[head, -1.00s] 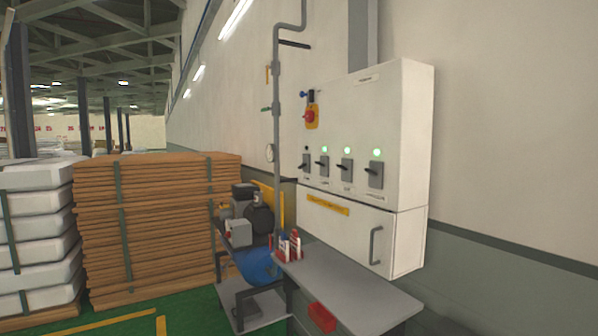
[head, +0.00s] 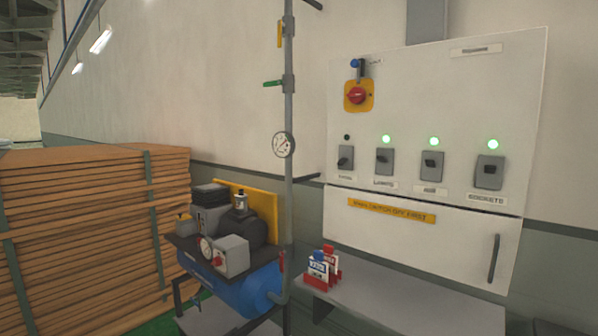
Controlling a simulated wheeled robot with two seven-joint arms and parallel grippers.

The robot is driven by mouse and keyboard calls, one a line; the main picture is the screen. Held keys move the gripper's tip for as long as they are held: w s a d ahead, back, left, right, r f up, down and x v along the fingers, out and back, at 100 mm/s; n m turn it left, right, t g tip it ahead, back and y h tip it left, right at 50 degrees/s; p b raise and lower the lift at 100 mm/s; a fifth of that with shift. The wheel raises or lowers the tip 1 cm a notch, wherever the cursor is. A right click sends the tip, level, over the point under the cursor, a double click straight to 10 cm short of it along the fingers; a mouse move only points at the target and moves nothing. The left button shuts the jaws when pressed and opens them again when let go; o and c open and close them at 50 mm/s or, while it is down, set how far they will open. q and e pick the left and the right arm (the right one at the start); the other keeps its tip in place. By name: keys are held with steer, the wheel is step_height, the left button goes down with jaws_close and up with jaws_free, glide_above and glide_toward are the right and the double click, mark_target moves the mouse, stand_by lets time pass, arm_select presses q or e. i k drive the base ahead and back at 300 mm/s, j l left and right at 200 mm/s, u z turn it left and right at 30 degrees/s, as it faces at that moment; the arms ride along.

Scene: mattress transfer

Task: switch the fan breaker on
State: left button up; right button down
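A white electrical panel (head: 420,110) is on the wall at the right. It has a row of grey breakers, each with a small lamp above. The leftmost breaker (head: 346,159) has a dark lamp (head: 347,137); its label is too small to read. The LIGHTS breaker (head: 384,161), the third breaker (head: 432,165) with a short blurred label, and the SOCKETS breaker (head: 489,172) have lit green lamps. I cannot tell from the labels which one is the fan breaker. A red rotary switch (head: 358,96) on a yellow plate is above the leftmost breakers. Neither gripper is in view.
A grey shelf (head: 400,305) juts out below the panel, with red and blue tags (head: 322,265) on it. A blue compressor (head: 235,285) and a vertical pipe with a gauge (head: 284,144) stand to its left. Stacked brown boards (head: 85,220) are at far left.

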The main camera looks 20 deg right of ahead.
mark_target(343, 161)
steer(key=i, duration=1.4)
steer(key=l+z, duration=0.05)
